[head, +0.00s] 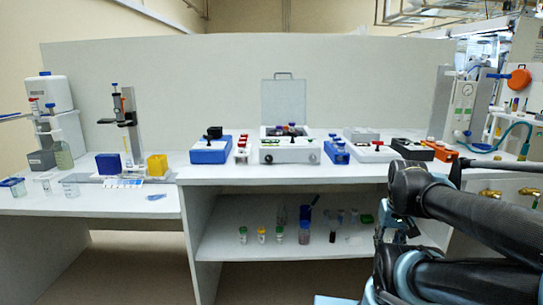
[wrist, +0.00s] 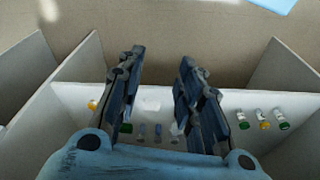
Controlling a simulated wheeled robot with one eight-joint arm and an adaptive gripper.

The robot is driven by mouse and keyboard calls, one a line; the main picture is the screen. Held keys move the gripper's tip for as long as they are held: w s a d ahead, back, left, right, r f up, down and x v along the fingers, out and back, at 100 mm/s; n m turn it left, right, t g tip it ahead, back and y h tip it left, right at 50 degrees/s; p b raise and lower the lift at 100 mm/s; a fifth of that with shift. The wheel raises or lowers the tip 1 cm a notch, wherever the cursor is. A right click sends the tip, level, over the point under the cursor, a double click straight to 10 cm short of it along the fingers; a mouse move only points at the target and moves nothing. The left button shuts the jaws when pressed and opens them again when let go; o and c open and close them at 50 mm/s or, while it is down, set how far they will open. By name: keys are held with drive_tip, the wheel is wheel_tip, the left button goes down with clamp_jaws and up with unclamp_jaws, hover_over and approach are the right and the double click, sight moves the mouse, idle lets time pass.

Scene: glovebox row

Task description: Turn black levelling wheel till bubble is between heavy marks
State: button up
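My gripper (wrist: 161,58) is open in the wrist view, with its two fingers apart and nothing between them. It points toward bare floor, away from the bench-top devices. In the head view my arm is at the right, in front of the bench. No levelling wheel or bubble with marks can be made out for certain. A white instrument (head: 284,151) with a raised lid and a dark round knob (head: 313,157) stands mid-bench.
Bench devices include a blue box with a black top (head: 211,151), a red-capped vial rack (head: 242,149), a blue rack (head: 336,150) and an orange box (head: 441,151). Several capped vials stand on the lower shelf (head: 285,250). The lower left bench holds a stand (head: 131,125) and bottles.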

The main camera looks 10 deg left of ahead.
drive_tip(key=shift+o, duration=1.4)
drive_tip(key=shift+w, duration=0.1)
drive_tip(key=shift+a+r, duration=0.25)
drive_tip(key=shift+r, duration=0.8)
drive_tip(key=w+a+r, duration=0.5)
drive_tip(key=w+r, duration=0.2)
drive_tip(key=r, duration=0.4)
wheel_tip(320, 180, up, 20)
drive_tip(key=r+n+g+y, duration=0.1)
drive_tip(key=n+g, duration=0.1)
drive_tip(key=n, duration=0.1)
hover_over(269, 156)
drive_tip(key=d, duration=0.2)
drive_tip(key=shift+m, duration=0.3)
drive_tip(key=f, duration=0.5)
drive_tip(key=a+f, duration=0.1)
drive_tip(key=f, duration=0.5)
drive_tip(key=a+f, duration=0.1)
drive_tip(key=f, duration=0.5)
drive_tip(key=shift+w, duration=0.2)
drive_tip(key=c, duration=1.1)
